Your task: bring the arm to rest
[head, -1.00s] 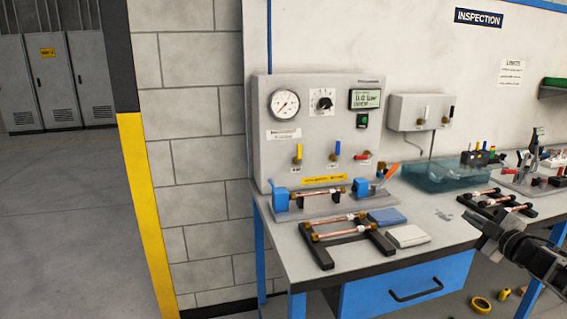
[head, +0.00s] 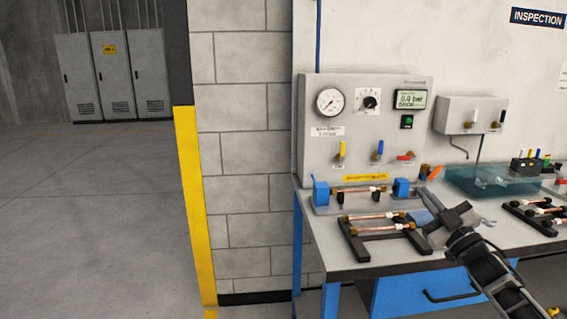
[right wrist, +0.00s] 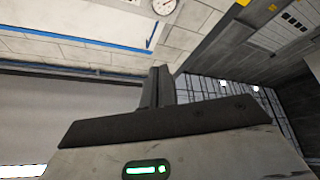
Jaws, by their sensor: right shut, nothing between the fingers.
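My right arm comes in from the lower right in the head view. Its gripper (head: 427,200) is shut and empty, and in the picture it overlaps the right end of the black rack. In the right wrist view the closed fingers (right wrist: 158,85) stand together with nothing between them. The black rack (head: 352,243) on the bench holds copper tubes (head: 385,229). Another copper tube (head: 358,190) lies across the blue clamps (head: 321,192) of the test fixture. My left gripper is not in view.
The grey test panel (head: 365,125) with gauge and valves stands at the back of the bench (head: 365,265). A teal translucent tank (head: 480,181) and a second black rack (head: 527,218) with tubes stand to the right. The floor (head: 100,220) at left is clear.

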